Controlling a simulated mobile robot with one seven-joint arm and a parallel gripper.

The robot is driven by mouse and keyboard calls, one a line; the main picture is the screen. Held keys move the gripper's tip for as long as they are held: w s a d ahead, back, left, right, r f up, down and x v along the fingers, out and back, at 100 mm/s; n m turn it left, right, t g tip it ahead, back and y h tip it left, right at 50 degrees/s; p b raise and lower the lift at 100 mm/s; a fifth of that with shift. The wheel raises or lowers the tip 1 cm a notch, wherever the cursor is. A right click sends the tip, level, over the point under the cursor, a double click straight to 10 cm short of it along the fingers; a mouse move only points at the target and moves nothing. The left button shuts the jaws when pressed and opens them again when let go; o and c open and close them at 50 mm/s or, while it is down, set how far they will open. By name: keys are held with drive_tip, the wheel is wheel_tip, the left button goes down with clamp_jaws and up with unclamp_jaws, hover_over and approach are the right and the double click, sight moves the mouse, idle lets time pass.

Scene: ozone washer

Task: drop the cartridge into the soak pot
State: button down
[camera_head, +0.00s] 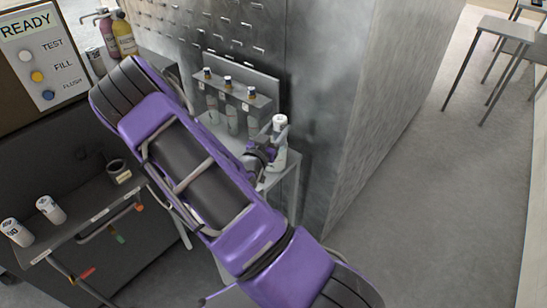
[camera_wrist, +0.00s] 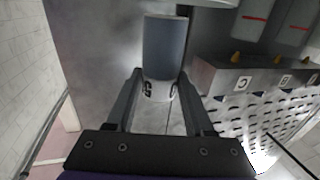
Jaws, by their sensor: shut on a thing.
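The cartridge (camera_wrist: 165,48) is a grey-blue cylinder with a white, lettered end. My gripper (camera_wrist: 160,88) is shut on it near that white end in the wrist view. In the head view my gripper (camera_head: 268,150) is at the small bench beside the wall, and the cartridge's white end (camera_head: 279,121) shows above it. A small dark open pot (camera_head: 117,169) with a pale label stands on the dark counter at the left and looks like the soak pot. It is well apart from my gripper, and its inside is too dark to read.
A rack (camera_head: 236,92) holding several capped cylinders stands behind my gripper; its lettered ledge shows in the wrist view (camera_wrist: 250,84). Two white lettered cylinders (camera_head: 50,209) are on the counter. Bottles (camera_head: 124,36) stand at the back left.

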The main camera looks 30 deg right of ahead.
drive_tip(key=shift+f, duration=0.1)
drive_tip(key=shift+c, duration=1)
unclamp_jaws()
drive_tip(key=b+v, duration=0.1)
drive_tip(key=v, duration=1.6)
drive_tip(key=shift+s, duration=0.2)
drive_tip(key=shift+a, duration=0.15)
